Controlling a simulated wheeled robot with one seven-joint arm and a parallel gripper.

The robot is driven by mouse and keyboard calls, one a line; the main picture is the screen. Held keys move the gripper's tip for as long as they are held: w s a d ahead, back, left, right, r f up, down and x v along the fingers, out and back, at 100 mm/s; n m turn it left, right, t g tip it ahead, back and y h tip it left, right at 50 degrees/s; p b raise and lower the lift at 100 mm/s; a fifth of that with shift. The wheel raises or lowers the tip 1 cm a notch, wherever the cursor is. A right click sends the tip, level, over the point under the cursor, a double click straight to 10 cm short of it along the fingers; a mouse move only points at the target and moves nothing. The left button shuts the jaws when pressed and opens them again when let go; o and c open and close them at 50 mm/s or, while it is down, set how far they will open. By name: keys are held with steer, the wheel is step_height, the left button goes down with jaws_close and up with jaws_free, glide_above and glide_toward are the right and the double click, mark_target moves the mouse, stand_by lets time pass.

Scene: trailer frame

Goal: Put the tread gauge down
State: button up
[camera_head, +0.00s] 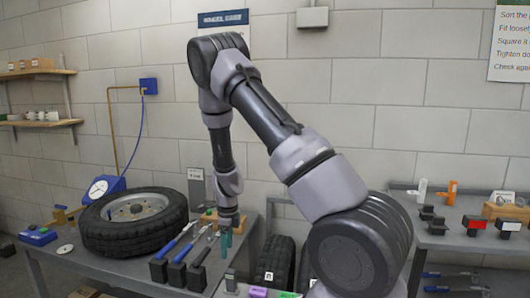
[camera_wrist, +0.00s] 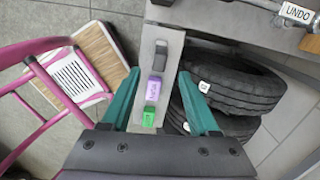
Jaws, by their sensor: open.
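My gripper (camera_head: 226,238) hangs near the front right of the workbench in the head view. In the wrist view my gripper (camera_wrist: 158,74) is open, its two teal fingers wide apart with nothing held between them. Below and between the fingers, a narrow grey surface (camera_wrist: 147,104) carries a dark piece (camera_wrist: 161,56), a purple labelled piece (camera_wrist: 154,88) and a green labelled piece (camera_wrist: 149,116). The purple piece (camera_head: 258,292) and green piece (camera_head: 288,295) also show at the bottom of the head view. I cannot tell which thing is the tread gauge; the labels are too small to read.
Loose tyres (camera_wrist: 238,84) stand right of the narrow surface. A pink-framed chair (camera_wrist: 32,105) is at left. A second bench (camera_head: 450,243) with small parts stands at right.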

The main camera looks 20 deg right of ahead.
steer(key=s+r+n+t+y, duration=0.15)
steer(key=r+n, duration=0.35)
steer(key=r, duration=0.9)
steer(key=s+r+n+t+y, duration=0.1)
steer(key=s+r+n, duration=0.25)
steer(key=r, duration=0.95)
steer(key=s+d+r+n+t, duration=0.2)
steer(key=s+r+n, duration=0.4)
steer(key=s, duration=0.3)
steer(key=s+d+r+n+t+h, duration=0.1)
steer(key=s+d+r+n, duration=0.3)
steer(key=s+r, duration=0.4)
steer(key=shift+s+d+r+n+t, duration=0.25)
steer(key=shift+s+r+n+t, duration=0.15)
steer(key=shift+r+n+t, duration=0.4)
